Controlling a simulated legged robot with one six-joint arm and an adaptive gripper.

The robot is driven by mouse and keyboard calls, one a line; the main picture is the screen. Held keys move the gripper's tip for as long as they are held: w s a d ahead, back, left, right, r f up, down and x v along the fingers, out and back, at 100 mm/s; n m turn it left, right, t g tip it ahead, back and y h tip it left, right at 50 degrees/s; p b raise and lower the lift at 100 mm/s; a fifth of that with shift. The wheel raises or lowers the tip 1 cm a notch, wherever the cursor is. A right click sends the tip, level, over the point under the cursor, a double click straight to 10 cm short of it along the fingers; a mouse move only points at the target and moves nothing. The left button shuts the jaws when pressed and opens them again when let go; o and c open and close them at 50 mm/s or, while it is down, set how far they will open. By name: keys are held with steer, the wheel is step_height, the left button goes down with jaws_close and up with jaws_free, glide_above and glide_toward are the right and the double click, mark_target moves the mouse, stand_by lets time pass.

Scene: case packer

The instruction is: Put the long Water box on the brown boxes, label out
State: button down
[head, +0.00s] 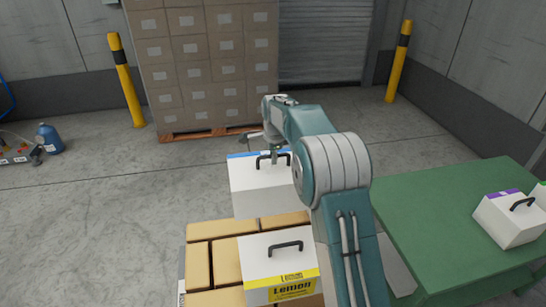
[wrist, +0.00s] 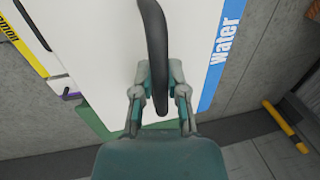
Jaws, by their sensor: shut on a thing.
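The white Water box (head: 258,192) hangs from my gripper (head: 277,148) by its black handle. In the wrist view my gripper (wrist: 160,92) is shut on that handle (wrist: 155,50). The box's blue strip with the word Water (wrist: 222,50) is on the right there. In the head view the blue strip lies along the far top edge, and the near face is blank white. The brown boxes (head: 199,265) lie below, partly hidden by the Water box. The Lemon box (head: 262,248) stands on them, its yellow label toward me.
A green table (head: 425,215) at right carries a white box with a purple strip (head: 505,220) and part of another box. A tall pallet stack of cartons (head: 205,65) and yellow posts (head: 125,80) stand behind. Open floor lies at left.

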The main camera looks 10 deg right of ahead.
mark_target(274, 180)
step_height(274, 180, down, 19)
steer(key=shift+r, duration=0.15)
stand_by(2.6)
steer(key=shift+w+f, duration=0.1)
steer(key=shift+f, duration=0.15)
stand_by(0.5)
steer(key=c, duration=0.6)
jaws_free()
steer(key=shift+f, duration=0.1)
steer(key=s+r, duration=0.1)
steer(key=r, duration=0.7)
steer(key=s+r, duration=0.1)
steer(key=r, duration=0.2)
steer(key=shift+s+a+r, duration=0.1)
steer(key=shift+s+r, duration=0.25)
steer(key=shift+r, duration=0.05)
